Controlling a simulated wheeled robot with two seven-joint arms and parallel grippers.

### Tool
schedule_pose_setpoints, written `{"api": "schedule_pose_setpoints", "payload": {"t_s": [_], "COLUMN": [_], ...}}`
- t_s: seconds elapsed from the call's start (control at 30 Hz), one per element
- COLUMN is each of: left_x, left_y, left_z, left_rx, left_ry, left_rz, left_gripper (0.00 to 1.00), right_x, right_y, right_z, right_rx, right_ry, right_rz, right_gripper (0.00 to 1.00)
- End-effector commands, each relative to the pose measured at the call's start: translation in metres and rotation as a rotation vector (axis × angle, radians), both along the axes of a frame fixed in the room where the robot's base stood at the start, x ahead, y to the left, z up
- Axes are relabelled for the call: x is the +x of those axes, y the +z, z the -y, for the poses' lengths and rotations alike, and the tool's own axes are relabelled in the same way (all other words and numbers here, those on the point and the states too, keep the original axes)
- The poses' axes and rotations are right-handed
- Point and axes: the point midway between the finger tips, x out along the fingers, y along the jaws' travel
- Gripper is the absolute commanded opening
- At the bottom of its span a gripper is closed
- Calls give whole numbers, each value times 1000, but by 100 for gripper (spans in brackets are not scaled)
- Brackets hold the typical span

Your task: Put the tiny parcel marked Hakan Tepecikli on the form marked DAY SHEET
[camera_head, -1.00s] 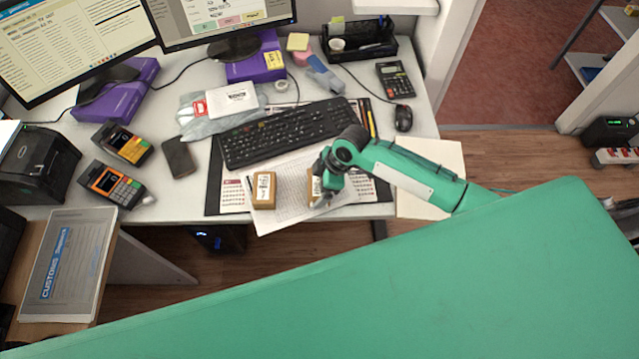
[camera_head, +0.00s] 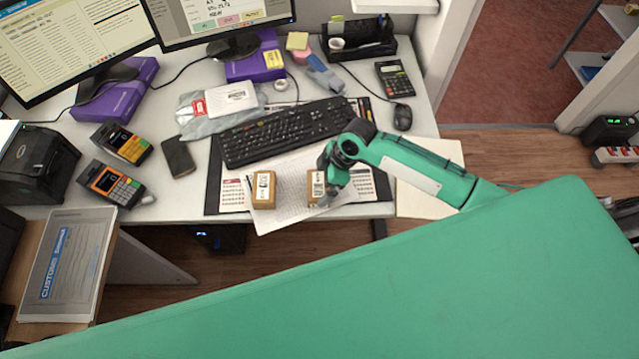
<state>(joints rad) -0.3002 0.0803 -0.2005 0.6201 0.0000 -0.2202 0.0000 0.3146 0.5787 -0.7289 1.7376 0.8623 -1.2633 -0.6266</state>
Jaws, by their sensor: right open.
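Two tiny brown parcels with white labels rest on a white printed sheet (camera_head: 285,215) at the desk's front edge. The left parcel (camera_head: 263,189) stands clear of the gripper. The right parcel (camera_head: 314,187) is partly covered by my right gripper (camera_head: 328,194). The names on the labels and the sheet's title are too small to read, so I cannot tell which parcel is Hakan Tepecikli's or confirm the DAY SHEET. My right gripper is open, close at the right parcel's right side; whether it touches is unclear. My left gripper is out of view.
A black keyboard (camera_head: 285,132) lies behind the sheet, over a dark desk mat. A mouse (camera_head: 403,118), calculator (camera_head: 395,78) and cream folder (camera_head: 428,180) are on the right. A phone (camera_head: 178,157) and card terminals (camera_head: 112,184) are on the left.

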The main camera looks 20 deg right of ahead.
Motion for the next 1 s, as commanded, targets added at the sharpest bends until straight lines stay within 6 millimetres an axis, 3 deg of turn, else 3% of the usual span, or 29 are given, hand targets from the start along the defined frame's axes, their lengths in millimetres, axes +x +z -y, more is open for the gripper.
{"api": "schedule_pose_setpoints", "payload": {"t_s": [0.2, 0.4, 0.6, 1.0], "left_x": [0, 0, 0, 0], "left_y": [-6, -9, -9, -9], "left_z": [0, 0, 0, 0], "left_rx": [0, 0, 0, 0], "left_ry": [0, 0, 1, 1], "left_rz": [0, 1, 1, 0], "left_gripper": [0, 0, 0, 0], "right_x": [-5, -8, -10, -10], "right_y": [45, 73, 83, 83], "right_z": [19, 30, 33, 33], "right_rx": [-1, -1, 0, 0], "right_ry": [1, 0, 0, 0], "right_rz": [3, 2, -1, -1], "right_gripper": [100, 100, 100, 100]}}
